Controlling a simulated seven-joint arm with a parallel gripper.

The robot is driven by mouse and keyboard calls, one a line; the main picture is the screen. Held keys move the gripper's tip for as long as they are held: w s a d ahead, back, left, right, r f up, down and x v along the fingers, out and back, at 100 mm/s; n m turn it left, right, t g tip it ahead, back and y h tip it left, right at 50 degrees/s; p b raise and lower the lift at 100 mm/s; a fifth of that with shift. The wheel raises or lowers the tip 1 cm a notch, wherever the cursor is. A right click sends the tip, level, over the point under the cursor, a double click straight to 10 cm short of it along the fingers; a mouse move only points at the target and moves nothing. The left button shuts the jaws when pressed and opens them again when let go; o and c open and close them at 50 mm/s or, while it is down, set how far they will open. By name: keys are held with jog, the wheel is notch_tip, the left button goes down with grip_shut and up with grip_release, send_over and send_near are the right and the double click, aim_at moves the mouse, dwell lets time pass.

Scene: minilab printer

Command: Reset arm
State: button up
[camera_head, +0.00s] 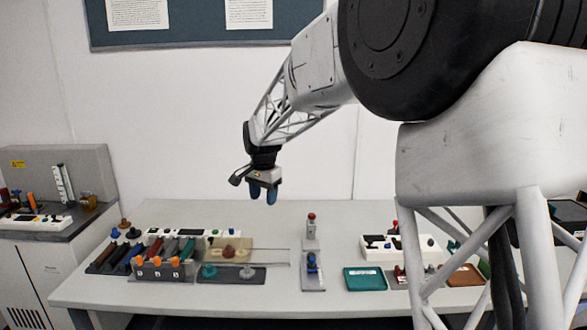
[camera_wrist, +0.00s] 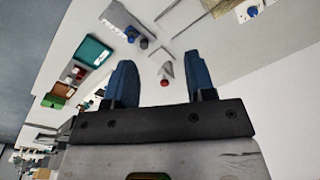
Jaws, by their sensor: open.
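My gripper (camera_head: 262,193) hangs above the back part of the grey table (camera_head: 215,213) in the head view, with its blue fingers pointing down. In the wrist view my gripper (camera_wrist: 162,85) shows its two blue fingers wide apart with nothing held between them. The arm reaches in from the upper right of the head view. The gripper is well clear of the table and touches nothing.
On the table's left stand a row of coloured blocks with orange knobs (camera_head: 157,262) and a beige tray (camera_head: 240,256). A red-topped post (camera_head: 311,226) and blue-knobbed device (camera_head: 311,263) stand mid-table. A teal tray (camera_head: 365,279) and brown tray (camera_head: 466,275) lie right.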

jog(key=s+d+r+n+t, duration=0.1)
jog(key=s+d+r, duration=0.2)
jog(key=s+d, duration=0.7)
jog(key=s+d+r+n, duration=0.2)
jog(key=s+d, duration=0.5)
jog(key=s, duration=0.5)
jog(key=s+d+f+n, duration=0.1)
jog(key=s+d+f, duration=0.1)
jog(key=s, duration=0.6)
jog(key=s+d+f+n, duration=0.1)
jog(key=s+d, duration=0.3)
jog(key=s, duration=0.5)
jog(key=s+d+f+n, duration=0.1)
jog(key=s+d+f, duration=0.3)
jog(key=s, duration=0.5)
jog(key=shift+t, duration=0.4)
jog(key=shift+d, duration=0.1)
jog(key=shift+c, duration=0.2)
